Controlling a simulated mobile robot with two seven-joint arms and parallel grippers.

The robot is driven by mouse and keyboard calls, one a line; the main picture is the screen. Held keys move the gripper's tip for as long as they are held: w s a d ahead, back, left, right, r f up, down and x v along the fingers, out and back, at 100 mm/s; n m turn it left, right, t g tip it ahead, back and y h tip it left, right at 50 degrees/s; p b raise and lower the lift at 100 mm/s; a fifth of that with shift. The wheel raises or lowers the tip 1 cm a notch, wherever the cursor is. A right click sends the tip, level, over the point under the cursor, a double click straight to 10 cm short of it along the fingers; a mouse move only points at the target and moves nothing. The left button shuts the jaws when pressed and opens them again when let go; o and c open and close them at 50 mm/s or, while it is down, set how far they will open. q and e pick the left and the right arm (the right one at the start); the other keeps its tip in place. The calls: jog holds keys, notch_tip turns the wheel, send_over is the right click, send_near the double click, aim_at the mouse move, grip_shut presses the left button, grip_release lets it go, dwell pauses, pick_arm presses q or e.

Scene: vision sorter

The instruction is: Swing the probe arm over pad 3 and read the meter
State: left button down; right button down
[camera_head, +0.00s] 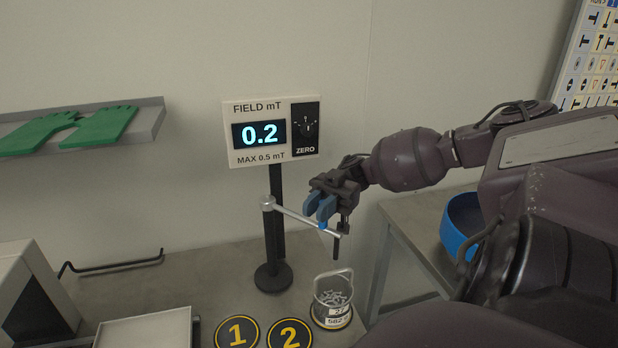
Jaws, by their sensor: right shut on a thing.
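The meter (271,131) on a black post reads 0.2 under "FIELD mT", with "MAX 0.5 mT" below and a ZERO dial at its right. The silver probe arm (295,216) reaches from the post toward the right. A dark probe (337,248) hangs at its outer end, above the wire-handled cup of metal parts. My right gripper (322,208) is shut on the probe arm near that end, at a blue part. Round pads 1 (237,333) and 2 (289,335) lie on the bench. No pad marked 3 shows. My left gripper is out of view.
A blue bowl (461,228) sits on a side table at right, partly behind my arm. Green gloves (75,128) lie on a wall shelf. A white tray (143,333) is at lower left.

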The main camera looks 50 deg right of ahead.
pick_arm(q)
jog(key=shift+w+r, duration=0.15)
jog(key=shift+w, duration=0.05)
pick_arm(e)
jog(key=shift+s+d+f, duration=0.3)
jog(key=c, duration=1.3)
grip_release()
jog(key=shift+s+d+r, duration=0.1)
jog(key=shift+s, duration=0.1)
jog(key=shift+o, duration=1.4)
jog(key=shift+s+r, duration=0.1)
jog(key=shift+s, duration=0.15)
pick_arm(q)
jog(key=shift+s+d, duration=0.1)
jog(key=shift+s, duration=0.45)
pick_arm(e)
jog(key=shift+w, duration=0.2)
jog(key=shift+r, duration=0.1)
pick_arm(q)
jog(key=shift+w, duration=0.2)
pick_arm(e)
jog(key=shift+w, duration=0.1)
